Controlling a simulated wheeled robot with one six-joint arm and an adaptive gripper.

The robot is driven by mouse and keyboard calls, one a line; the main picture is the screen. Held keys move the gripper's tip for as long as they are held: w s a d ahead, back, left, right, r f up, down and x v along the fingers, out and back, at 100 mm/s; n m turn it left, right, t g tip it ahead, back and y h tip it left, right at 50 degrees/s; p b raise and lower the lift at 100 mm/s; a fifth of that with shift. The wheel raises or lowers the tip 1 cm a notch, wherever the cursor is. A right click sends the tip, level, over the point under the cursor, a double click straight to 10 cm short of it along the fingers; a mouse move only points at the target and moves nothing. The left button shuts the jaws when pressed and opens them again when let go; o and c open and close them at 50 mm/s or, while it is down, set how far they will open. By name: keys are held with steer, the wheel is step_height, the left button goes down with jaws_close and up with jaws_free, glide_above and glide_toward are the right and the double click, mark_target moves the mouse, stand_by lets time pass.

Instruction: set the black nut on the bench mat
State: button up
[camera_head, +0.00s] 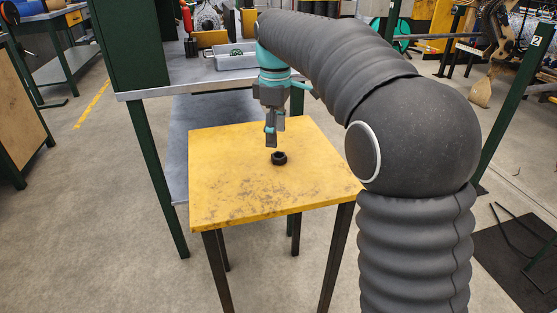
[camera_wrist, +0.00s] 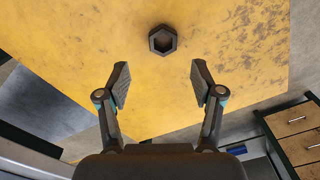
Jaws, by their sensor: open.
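The black nut (camera_head: 279,158) lies flat on the yellow-topped table, near its middle. In the wrist view the nut (camera_wrist: 154,47) shows its hexagonal rim and dark hole, beyond the fingertips and roughly centred between them. My gripper (camera_head: 271,140) hangs pointing down above the table, close to the nut and slightly left of it in the head view. In the wrist view my gripper (camera_wrist: 160,80) has its two fingers wide apart with nothing between them. I cannot make out a bench mat for certain in either view.
The yellow table (camera_head: 225,185) has a bare, scuffed top. Behind it stands a grey-topped workbench (camera_head: 180,75) with green legs and a grey tray (camera_head: 236,62) holding something green. A tall green cabinet (camera_head: 128,45) stands at the bench's left end. Open floor lies left.

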mark_target(279, 149)
steer(key=f, duration=0.4)
steer(key=shift+s+d+f+b, duration=0.25)
steer(key=shift+s+d+b, duration=0.1)
steer(key=shift+d, duration=0.05)
steer(key=shift+f, duration=0.45)
jaws_close()
